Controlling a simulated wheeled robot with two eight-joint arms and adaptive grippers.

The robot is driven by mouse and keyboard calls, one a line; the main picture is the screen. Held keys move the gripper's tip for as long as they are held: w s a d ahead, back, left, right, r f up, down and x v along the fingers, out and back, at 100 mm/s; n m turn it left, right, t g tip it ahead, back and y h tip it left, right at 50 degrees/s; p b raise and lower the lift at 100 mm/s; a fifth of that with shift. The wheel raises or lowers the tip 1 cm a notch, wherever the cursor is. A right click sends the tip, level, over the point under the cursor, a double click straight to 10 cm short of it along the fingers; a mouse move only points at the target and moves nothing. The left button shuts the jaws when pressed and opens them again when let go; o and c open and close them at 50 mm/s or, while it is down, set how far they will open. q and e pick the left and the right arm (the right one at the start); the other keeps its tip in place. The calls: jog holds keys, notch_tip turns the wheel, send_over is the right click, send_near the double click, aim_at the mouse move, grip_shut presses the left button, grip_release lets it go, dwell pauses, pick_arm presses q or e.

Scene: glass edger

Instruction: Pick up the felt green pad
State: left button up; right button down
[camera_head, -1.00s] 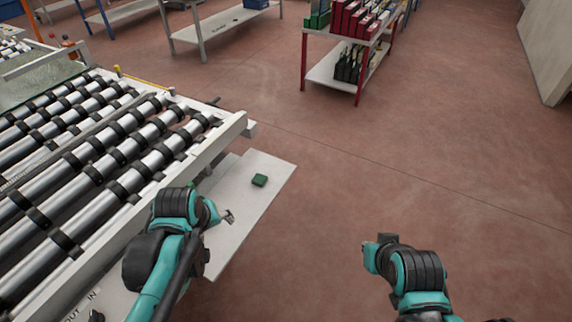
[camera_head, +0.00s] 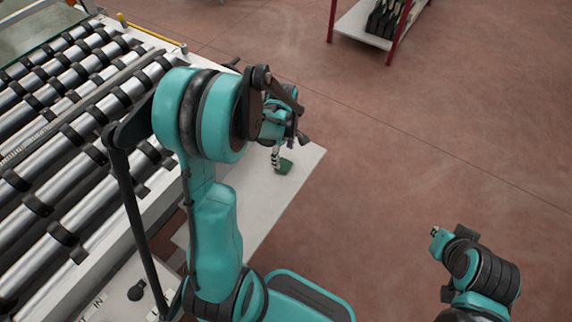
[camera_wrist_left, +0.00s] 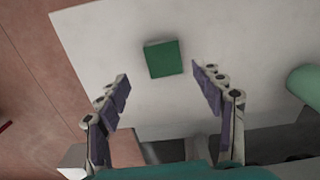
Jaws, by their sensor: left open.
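The green felt pad (camera_head: 286,167) is a small dark green square lying flat on a pale shelf (camera_head: 255,195). My left gripper (camera_head: 277,157) is above the shelf, close to the pad, its fingers partly hidden by the arm. In the left wrist view the pad (camera_wrist_left: 164,59) lies beyond and roughly between the two spread fingertips of my left gripper (camera_wrist_left: 161,86). The jaws are open, with nothing between them. On the right of the head view only part of my right arm shows; I cannot make out its gripper.
A roller conveyor (camera_head: 70,130) with metal rollers and black rings runs along the left, beside the shelf. A red-legged rack (camera_head: 357,27) with dark items stands at the back. The reddish floor right of the shelf is clear.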

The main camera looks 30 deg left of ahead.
aim_at(281, 160)
pick_arm(q)
jog(key=f, duration=0.1)
jog(key=f+b, duration=0.1)
jog(key=a+f, duration=0.1)
jog(key=f, duration=0.1)
jog(key=shift+s+b, duration=0.3)
jog(key=shift+b, duration=0.1)
jog(key=shift+f, duration=0.45)
jog(key=shift+d+r, duration=0.1)
jog(key=shift+c, duration=1)
jog(key=c, duration=0.7)
jog(key=shift+o, duration=0.2)
jog(key=shift+r, duration=0.15)
